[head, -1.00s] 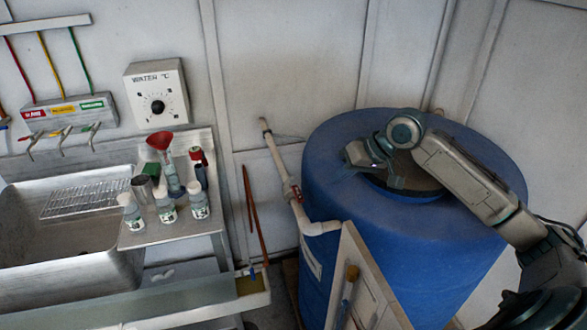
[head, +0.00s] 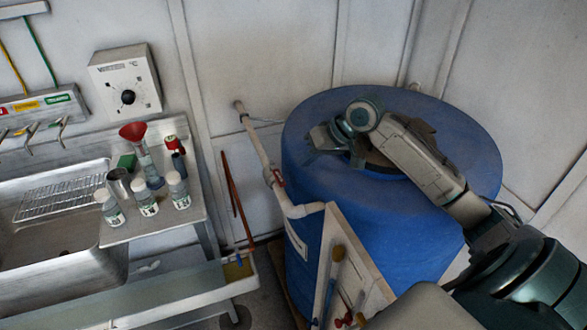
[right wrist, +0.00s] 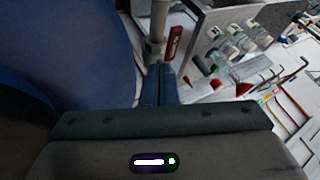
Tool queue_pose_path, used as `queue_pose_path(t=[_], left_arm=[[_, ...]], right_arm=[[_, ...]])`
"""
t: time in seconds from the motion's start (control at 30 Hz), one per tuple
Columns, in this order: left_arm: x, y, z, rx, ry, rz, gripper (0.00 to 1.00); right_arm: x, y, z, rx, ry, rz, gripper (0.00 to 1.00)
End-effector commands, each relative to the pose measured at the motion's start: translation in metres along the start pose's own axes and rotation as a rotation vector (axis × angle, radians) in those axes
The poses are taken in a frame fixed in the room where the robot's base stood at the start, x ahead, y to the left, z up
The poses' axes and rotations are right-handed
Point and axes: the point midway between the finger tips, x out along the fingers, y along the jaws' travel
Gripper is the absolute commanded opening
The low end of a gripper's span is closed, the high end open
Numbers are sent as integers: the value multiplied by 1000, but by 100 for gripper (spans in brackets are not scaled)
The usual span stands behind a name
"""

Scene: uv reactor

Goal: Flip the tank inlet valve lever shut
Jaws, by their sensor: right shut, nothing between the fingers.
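The tank inlet valve has a red lever (head: 278,178) on a white pipe (head: 258,147) beside the blue tank (head: 390,225). The lever lies roughly along the pipe. In the right wrist view the red lever (right wrist: 174,42) shows just beyond my fingers, beside the pipe (right wrist: 158,22). My right gripper (head: 314,139) is over the tank's left rim, to the right of and above the lever in the head view. It is shut and empty; its closed fingers (right wrist: 158,84) point towards the valve, apart from the lever. My left gripper is not in view.
A pale board (head: 330,245) with hanging tools stands in front of the tank. A steel sink (head: 60,235) and a shelf with several bottles (head: 146,202) and a red funnel (head: 132,131) stand at the left. A temperature dial box (head: 126,82) hangs on the wall.

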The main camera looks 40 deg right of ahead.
Motion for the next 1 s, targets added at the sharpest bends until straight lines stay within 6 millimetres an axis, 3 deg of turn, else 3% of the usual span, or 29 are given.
queue_pose_path(t=[0.5, 1.0], left_arm=[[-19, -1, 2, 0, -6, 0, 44], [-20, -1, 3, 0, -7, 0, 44]], right_arm=[[60, -1, 0, 2, -2, -2, 0], [67, 0, 1, 1, -1, 1, 0]])
